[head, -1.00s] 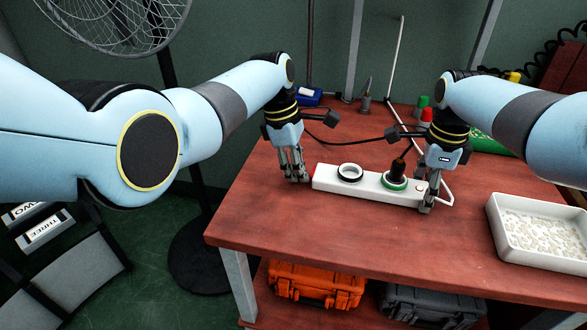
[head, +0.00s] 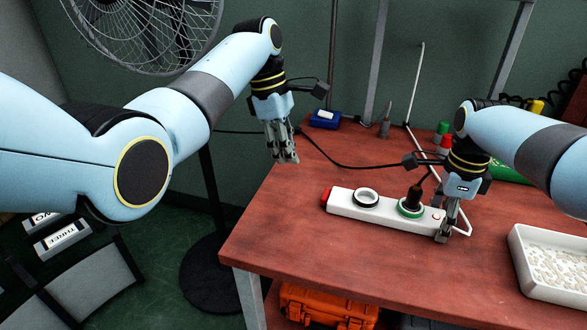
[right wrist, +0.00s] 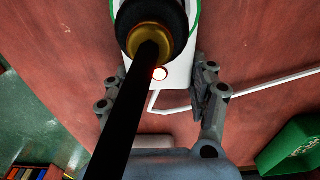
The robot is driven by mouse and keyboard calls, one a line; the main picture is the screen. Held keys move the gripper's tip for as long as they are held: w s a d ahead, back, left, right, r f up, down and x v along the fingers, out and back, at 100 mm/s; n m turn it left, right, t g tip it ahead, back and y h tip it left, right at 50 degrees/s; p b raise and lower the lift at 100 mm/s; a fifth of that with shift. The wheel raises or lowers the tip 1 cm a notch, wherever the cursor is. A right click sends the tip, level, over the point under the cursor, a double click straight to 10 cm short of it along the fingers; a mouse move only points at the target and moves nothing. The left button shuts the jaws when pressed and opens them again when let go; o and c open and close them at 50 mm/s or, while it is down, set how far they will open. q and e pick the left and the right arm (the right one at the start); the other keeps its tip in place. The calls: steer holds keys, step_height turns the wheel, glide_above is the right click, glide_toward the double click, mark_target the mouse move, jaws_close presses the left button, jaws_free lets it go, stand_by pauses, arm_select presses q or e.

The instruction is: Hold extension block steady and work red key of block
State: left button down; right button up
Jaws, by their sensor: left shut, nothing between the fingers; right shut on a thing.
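The white extension block (head: 386,212) lies on the table with a red key (head: 326,196) at its left end. A black ring (head: 366,198) and a green ring (head: 411,207) sit on top; a dark plug stands in the green one. My right gripper (head: 444,236) is shut on the block's right end. In the right wrist view its fingers flank the white end (right wrist: 172,98), which bears a small red-rimmed light (right wrist: 160,73); the plug and cable hide part of it. My left gripper (head: 286,160) is shut and empty, raised up and left of the red key, apart from it.
A white tray of pale pieces (head: 550,291) stands on the table (head: 300,245) at right. A dark cable runs across the back to the plug. The table in front of the block is clear.

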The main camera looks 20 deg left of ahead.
arm_select(q)
steer(key=shift+a+r, duration=0.1)
steer(key=shift+r, duration=0.2)
arm_select(e)
steer(key=o, duration=1.6)
steer(key=shift+o, duration=0.2)
